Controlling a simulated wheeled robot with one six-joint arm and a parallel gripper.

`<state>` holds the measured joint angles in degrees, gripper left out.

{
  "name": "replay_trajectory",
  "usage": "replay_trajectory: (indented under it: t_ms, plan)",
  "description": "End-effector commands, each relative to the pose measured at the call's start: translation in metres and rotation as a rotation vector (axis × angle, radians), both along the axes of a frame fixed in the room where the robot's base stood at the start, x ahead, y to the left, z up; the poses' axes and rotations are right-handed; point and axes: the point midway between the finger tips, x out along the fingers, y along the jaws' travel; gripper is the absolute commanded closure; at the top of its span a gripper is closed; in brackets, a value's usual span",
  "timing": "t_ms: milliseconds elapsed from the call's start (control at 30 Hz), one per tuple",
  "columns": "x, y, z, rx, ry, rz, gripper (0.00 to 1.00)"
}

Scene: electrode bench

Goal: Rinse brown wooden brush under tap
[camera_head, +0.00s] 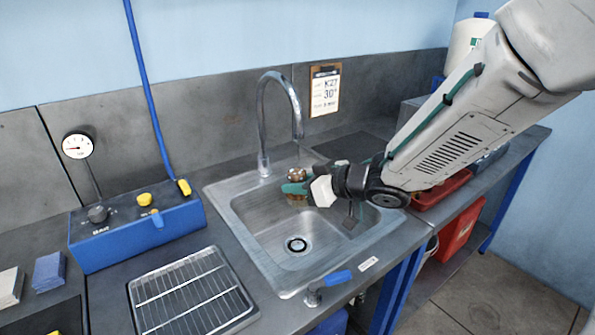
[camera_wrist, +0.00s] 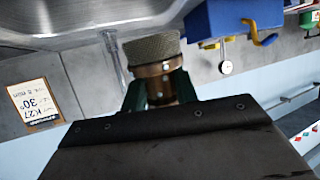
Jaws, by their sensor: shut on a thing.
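My gripper (camera_head: 295,183) is over the back part of the steel sink (camera_head: 247,232), its green fingers shut on the brown wooden brush (camera_head: 297,174). In the wrist view the brush (camera_wrist: 154,72) sits between the fingers (camera_wrist: 160,92), with its pale bristle end (camera_wrist: 152,47) pointing away from my gripper. The curved tap (camera_head: 262,128) stands behind the sink, with its spout end above and close to the brush. It also shows in the wrist view (camera_wrist: 115,60), beside the brush. I cannot tell clearly whether water runs. A blue-handled lever (camera_head: 332,280) is at the sink's front edge.
A blue box with knobs (camera_head: 137,232) and a wire rack (camera_head: 190,293) stand left of the sink. A dial gauge (camera_head: 77,146) rises behind the box. A notice (camera_head: 325,90) hangs on the back panel. A red tray (camera_head: 442,190) lies right, partly behind my arm.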

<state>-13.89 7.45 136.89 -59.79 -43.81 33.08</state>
Motion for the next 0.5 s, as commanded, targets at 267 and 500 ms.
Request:
replay_trajectory:
  t_ms: [267, 500]
  plan:
    - [-0.014, 0.002, 0.012, 0.000, -0.001, 0.000, 0.94]
    - [-0.033, 0.005, 0.027, 0.001, -0.003, 0.001, 0.94]
